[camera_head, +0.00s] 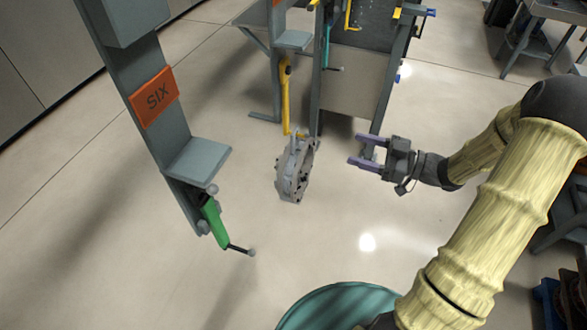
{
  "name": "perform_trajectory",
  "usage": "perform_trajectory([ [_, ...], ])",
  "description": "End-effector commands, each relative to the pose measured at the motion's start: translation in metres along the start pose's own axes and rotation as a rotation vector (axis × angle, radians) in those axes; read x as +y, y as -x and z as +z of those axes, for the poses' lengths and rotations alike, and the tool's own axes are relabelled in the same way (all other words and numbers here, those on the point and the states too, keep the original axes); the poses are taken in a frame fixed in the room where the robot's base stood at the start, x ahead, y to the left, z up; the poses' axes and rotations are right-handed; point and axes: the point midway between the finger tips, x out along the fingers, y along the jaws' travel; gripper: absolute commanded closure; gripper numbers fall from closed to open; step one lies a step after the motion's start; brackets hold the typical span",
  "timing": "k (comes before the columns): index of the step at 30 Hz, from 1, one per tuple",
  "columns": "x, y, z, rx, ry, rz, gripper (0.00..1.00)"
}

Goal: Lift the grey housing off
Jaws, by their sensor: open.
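The grey housing (293,169) is an irregular, open-framed part near the middle of the head view. It hangs upright, just below the lower end of a yellow hook (285,97). The exact contact between hook and housing is too small to tell. My gripper (360,150) is open and empty, to the right of the housing. Its two purple-tipped fingers point left toward the housing, with a gap between them and it.
A grey post with an orange SIX sign (155,96), a ledge (197,160) and a green lever (214,221) stands at left. A grey framed panel (355,80) is behind. A teal round surface (338,305) is at the bottom. Floor around the housing looks clear.

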Motion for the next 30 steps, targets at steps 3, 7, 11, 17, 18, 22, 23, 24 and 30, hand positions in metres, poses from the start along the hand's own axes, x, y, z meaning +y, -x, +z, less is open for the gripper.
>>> perform_trajectory([
  [3, 0.000, -0.001, 0.000, -0.001, 0.000, 0.000, 0.35],
  [7, 0.000, -0.010, -0.001, 0.000, -0.001, -0.001, 0.35],
  [11, -0.001, -0.031, -0.003, 0.000, -0.002, -0.002, 0.35],
  [17, -0.001, -0.067, -0.003, 0.000, -0.002, -0.004, 0.35],
  [18, -0.001, -0.075, -0.003, -0.001, -0.003, -0.004, 0.35],
  [22, -0.002, -0.098, -0.003, -0.001, -0.002, -0.004, 0.35],
  [23, -0.002, -0.103, -0.002, -0.002, -0.003, -0.004, 0.35],
  [24, -0.001, -0.109, -0.002, -0.001, -0.001, -0.003, 0.35],
  [30, -0.001, -0.124, 0.001, -0.003, 0.000, 0.000, 0.35],
])
